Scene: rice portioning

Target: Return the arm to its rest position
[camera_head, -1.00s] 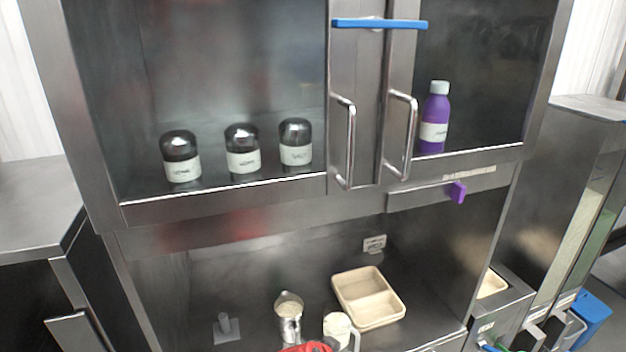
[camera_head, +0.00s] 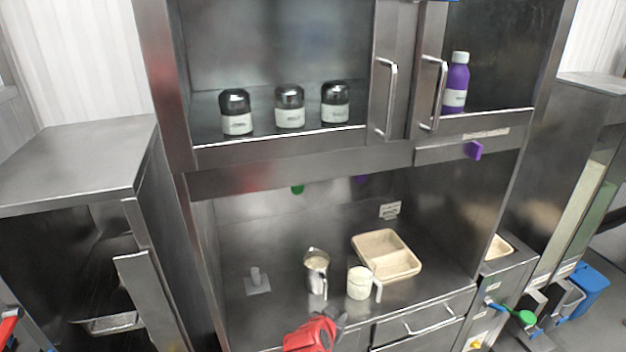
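My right gripper (camera_head: 338,322), with a red body and dark grey tip, shows at the bottom centre. It is in front of the counter edge, below the metal pitcher and white cup. Nothing is clearly seen in it, and its finger opening is too small to make out. A red and grey part at the lower left edge seems to belong to my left arm, but its gripper fingers cannot be made out. The metal pitcher (camera_head: 317,275) and the white handled cup (camera_head: 360,284), both with pale contents, stand upright on the counter.
Three dark-topped jars (camera_head: 290,107) and a purple bottle (camera_head: 456,83) stand on the cabinet shelf above. A small grey stand (camera_head: 257,282) is left on the counter. Drawers (camera_head: 425,320) are below the counter. A blue bin (camera_head: 588,290) is at right.

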